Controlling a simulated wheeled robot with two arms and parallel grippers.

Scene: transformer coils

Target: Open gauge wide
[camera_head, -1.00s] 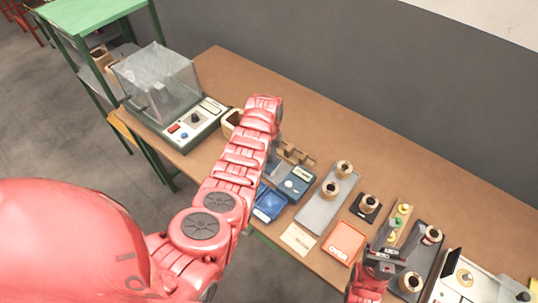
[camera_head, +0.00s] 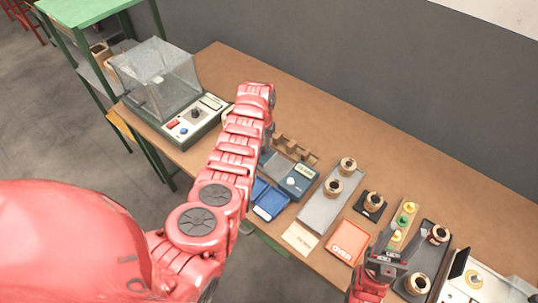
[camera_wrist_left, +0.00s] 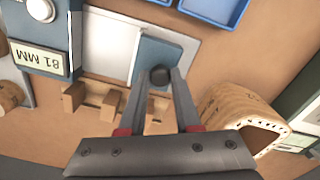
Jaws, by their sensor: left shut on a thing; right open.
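The gauge (camera_head: 299,179) is a blue device with a display and a white knob on the table, partly hidden behind my left arm in the head view. In the left wrist view its body (camera_wrist_left: 40,40) shows a display reading 81 MM. A pale bed lies between this body and a blue sliding block (camera_wrist_left: 150,58), with a clear gap between them. My left gripper (camera_wrist_left: 160,82) is shut on a dark round knob (camera_wrist_left: 160,75) at the sliding block. My right gripper (camera_head: 390,250) is open and apart from the gauge, near the dark tray at the right.
A blue tray (camera_head: 270,201) and an orange tray (camera_head: 349,241) lie at the front edge. Coils stand on a grey plate (camera_head: 318,211) and a black pad (camera_head: 369,211). A clear-covered machine (camera_head: 165,85) stands at the left. A wooden notched rack (camera_head: 297,148) is behind the gauge.

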